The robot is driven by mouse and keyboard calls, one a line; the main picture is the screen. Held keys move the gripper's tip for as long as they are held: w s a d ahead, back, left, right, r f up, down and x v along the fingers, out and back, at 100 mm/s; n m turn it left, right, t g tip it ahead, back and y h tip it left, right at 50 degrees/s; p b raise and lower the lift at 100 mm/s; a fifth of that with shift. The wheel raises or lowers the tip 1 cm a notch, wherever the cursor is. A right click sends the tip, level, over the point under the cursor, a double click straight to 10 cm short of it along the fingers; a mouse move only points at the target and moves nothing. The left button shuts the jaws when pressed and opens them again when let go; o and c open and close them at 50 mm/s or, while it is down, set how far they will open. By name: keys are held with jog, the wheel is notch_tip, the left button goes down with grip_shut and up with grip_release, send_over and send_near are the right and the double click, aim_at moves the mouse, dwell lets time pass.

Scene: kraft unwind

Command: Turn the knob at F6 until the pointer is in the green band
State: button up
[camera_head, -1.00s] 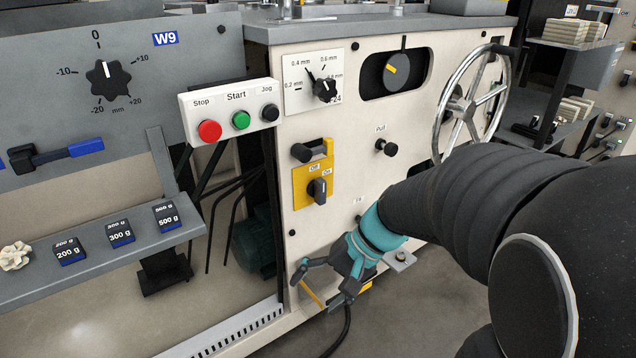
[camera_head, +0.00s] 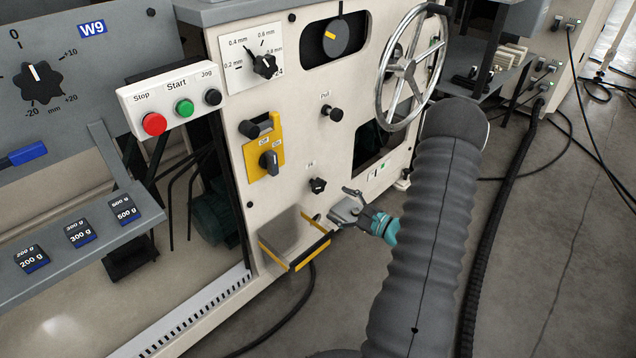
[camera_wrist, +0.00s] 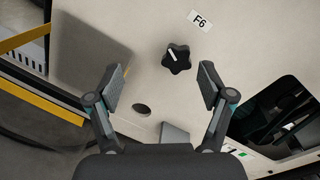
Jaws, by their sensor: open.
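The black star-shaped knob (camera_head: 318,185) sits low on the cream machine panel, under a small label. In the wrist view the knob (camera_wrist: 177,59) has a white mark, and the F6 label (camera_wrist: 200,20) is beside it. My gripper (camera_head: 342,207) is open and empty, to the lower right of the knob in the head view. In the wrist view my gripper (camera_wrist: 164,82) has its fingers spread, with the knob beyond the tips, between them and apart from both. I cannot make out a pointer or green band belonging to this knob.
A yellow-edged plate (camera_head: 295,240) juts out left of my gripper. A black pull knob (camera_head: 332,113), a yellow switch plate (camera_head: 250,160) and a handwheel (camera_head: 410,68) are above. An opening (camera_wrist: 285,115) lies right in the wrist view. Open floor (camera_head: 560,260) is at the right.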

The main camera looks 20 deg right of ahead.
aim_at(322, 188)
jog(key=d+f+m+t+h, duration=0.1)
jog(key=d+f+m+h, duration=0.1)
jog(key=d+f, duration=0.15)
jog(key=x, duration=0.9)
jog(key=r+p+x, duration=0.1)
jog(key=x, duration=0.3)
jog(key=shift+w, duration=0.2)
jog(key=c, duration=1.2)
